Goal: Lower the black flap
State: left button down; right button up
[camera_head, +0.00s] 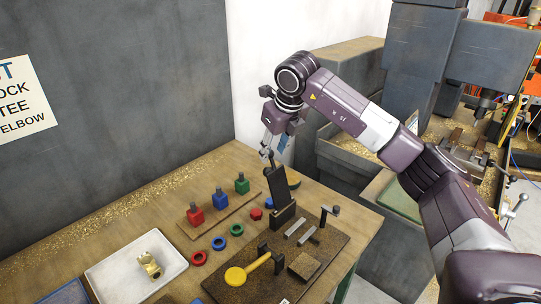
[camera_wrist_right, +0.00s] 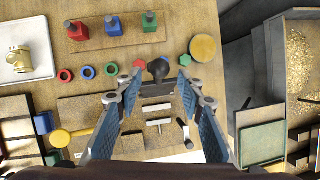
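The black flap (camera_head: 279,186) stands nearly upright on a black base (camera_head: 284,214) at the back edge of a brown board (camera_head: 318,248). My right gripper (camera_head: 268,153) is just above the flap's top end, pointing down. In the right wrist view my right gripper (camera_wrist_right: 161,78) has its blue-padded fingers spread apart, with a dark rounded part (camera_wrist_right: 158,69) visible in the gap. I cannot tell whether that part belongs to the flap, or whether a finger touches the flap. My left gripper is not in view.
A yellow round-headed piece (camera_head: 236,276) and a small crank (camera_head: 328,212) are on the board. Red, blue and green blocks (camera_head: 220,199) stand on a strip to the left. A white tray (camera_head: 112,274) holds a brass part (camera_head: 149,265). A grey wall (camera_head: 130,120) rises behind the bench.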

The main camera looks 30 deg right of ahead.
aim_at(272, 155)
jog(key=shift+p+x, duration=0.4)
jog(key=shift+x, duration=1.6)
grip_shut()
